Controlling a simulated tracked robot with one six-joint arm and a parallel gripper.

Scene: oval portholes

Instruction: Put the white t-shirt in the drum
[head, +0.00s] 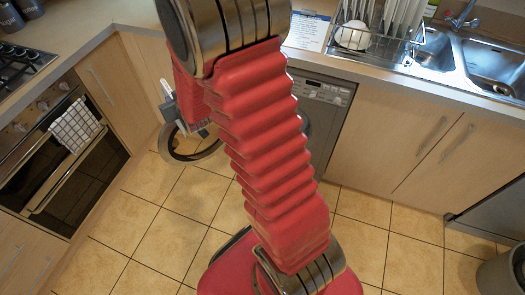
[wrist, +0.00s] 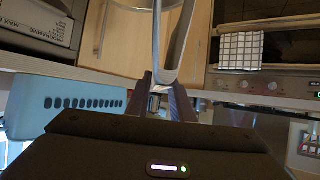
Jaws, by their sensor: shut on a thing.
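My gripper (wrist: 167,105) is shut on the rim of the open round washing machine door (wrist: 172,62), seen nearly edge-on as a grey loop in the wrist view. In the head view the door (head: 167,152) stands out from the machine as a dark ring, with my gripper (head: 188,128) at its upper edge, partly behind my arm. The grey washing machine (head: 328,97) sits under the counter. My arm covers much of its front, and the drum opening is hidden. I cannot see a white t-shirt in either view.
The oven (head: 62,165) with a checked towel (head: 75,127) is at left. A blue slotted container (wrist: 60,115) shows in the wrist view, apparently on the counter. The sink (head: 492,68) and dish rack (head: 372,40) are at right.

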